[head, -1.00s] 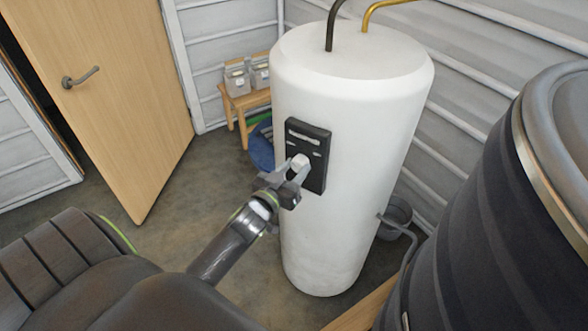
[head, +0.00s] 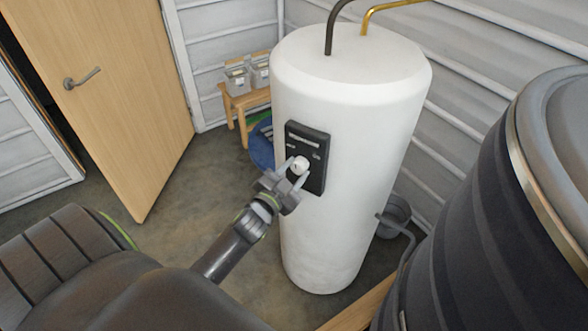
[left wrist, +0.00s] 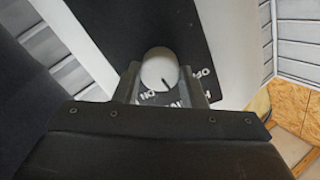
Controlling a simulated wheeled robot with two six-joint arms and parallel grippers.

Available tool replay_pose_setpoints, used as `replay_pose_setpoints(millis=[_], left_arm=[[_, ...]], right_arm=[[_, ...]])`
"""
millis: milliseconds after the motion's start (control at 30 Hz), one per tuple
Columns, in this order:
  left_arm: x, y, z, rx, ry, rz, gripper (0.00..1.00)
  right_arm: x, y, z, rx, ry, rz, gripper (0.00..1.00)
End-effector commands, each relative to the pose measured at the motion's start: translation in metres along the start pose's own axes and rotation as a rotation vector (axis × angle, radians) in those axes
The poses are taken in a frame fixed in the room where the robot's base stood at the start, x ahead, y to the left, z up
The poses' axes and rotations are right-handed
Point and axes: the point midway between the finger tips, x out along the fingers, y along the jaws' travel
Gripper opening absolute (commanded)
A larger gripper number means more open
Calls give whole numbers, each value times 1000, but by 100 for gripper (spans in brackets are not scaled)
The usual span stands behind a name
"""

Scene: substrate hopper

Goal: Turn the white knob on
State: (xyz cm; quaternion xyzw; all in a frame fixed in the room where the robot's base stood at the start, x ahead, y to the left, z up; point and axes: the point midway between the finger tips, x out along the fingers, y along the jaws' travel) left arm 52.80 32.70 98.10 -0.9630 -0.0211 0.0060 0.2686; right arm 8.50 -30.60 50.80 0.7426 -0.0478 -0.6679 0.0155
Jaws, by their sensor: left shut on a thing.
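The white knob (head: 299,164) sits on a black control panel (head: 318,141) on the side of a tall white tank. My left gripper (head: 298,170) is at the panel, shut on the knob with one finger on each side of it. In the left wrist view the round knob (left wrist: 160,70) shows between the two fingers (left wrist: 163,85). A dark pointer line on the knob tilts down and slightly right, and white lettering on the panel is partly hidden by the gripper. My right gripper is not in view.
The white tank (head: 350,95) has a black pipe and a brass pipe (head: 385,7) on top. A large dark barrel (head: 490,200) stands close on the right. A wooden stool (head: 245,102), a blue tub (head: 262,150) and a grey bucket (head: 396,216) are behind. A wooden door (head: 110,90) is at left.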

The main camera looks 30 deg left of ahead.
Motion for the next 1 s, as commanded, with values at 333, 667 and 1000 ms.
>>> replay_pose_setpoints(millis=[333,667,1000], left_arm=[[0,0,-1,327,0,0,14],[0,1,0,627,-1,1,14],[0,1,1,843,-1,1,14]], right_arm=[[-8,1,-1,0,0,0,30],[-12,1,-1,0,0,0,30],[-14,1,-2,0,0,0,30]])
